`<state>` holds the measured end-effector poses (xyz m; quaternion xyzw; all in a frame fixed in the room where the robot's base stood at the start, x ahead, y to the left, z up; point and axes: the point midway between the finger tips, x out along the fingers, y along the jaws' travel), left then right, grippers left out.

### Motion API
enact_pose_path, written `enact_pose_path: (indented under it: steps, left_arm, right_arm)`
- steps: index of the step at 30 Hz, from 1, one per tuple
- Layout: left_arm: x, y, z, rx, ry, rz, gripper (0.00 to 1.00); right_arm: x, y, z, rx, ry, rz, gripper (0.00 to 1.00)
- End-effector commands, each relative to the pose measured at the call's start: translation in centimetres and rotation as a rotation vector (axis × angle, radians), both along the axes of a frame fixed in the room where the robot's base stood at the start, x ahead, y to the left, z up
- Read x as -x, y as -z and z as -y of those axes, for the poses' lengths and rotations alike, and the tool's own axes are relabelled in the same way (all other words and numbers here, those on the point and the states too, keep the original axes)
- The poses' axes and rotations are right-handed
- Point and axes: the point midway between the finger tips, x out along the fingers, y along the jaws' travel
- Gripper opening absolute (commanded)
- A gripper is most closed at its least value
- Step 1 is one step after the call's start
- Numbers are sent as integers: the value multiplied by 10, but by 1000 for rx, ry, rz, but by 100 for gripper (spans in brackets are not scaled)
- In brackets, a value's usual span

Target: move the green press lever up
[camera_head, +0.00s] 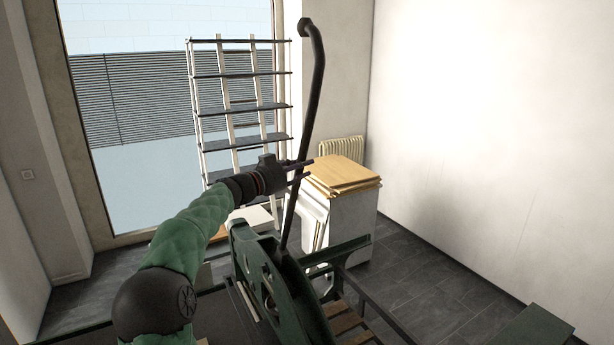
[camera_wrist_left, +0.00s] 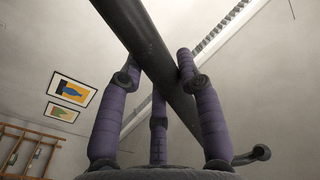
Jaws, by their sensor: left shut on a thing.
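The press lever (camera_head: 317,90) is a long dark bar with a bent upper part and a knob at its top end. It stands nearly upright from the green press (camera_head: 283,290) in the head view. My left gripper (camera_head: 296,170) is shut on the lever's straight lower part, its fingers across the bar. In the left wrist view the lever (camera_wrist_left: 150,45) runs diagonally between the purple fingers (camera_wrist_left: 160,105), which are around it. The lever's lower end meets the press's side plate. My right gripper is not in view.
Behind the press stand a shelf rack (camera_head: 240,108) by the window and a white cabinet (camera_head: 350,235) with wooden boards (camera_head: 343,173) on top. A radiator (camera_head: 342,148) is at the back wall. The tiled floor (camera_head: 430,295) at right is mostly clear.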

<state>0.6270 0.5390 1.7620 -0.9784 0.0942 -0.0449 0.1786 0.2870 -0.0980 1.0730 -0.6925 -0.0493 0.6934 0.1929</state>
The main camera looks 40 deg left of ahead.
Motion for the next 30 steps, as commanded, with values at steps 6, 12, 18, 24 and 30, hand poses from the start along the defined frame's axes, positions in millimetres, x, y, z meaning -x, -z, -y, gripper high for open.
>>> enact_pose_path:
  steps: [6,12,18,24,30]
  left_arm:
    - [-4,-4,-10,21,-2,-11,0]
    - [-5,-7,-13,29,-5,-10,0]
    - [-4,-9,-14,30,-9,-6,0]
    - [-3,-12,-14,28,-10,-2,60]
    - [-3,-12,-14,26,-10,-1,60]
  right_arm:
    - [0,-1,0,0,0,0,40]
    - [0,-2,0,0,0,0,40]
    - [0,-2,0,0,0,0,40]
    - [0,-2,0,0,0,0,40]
    - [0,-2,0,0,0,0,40]
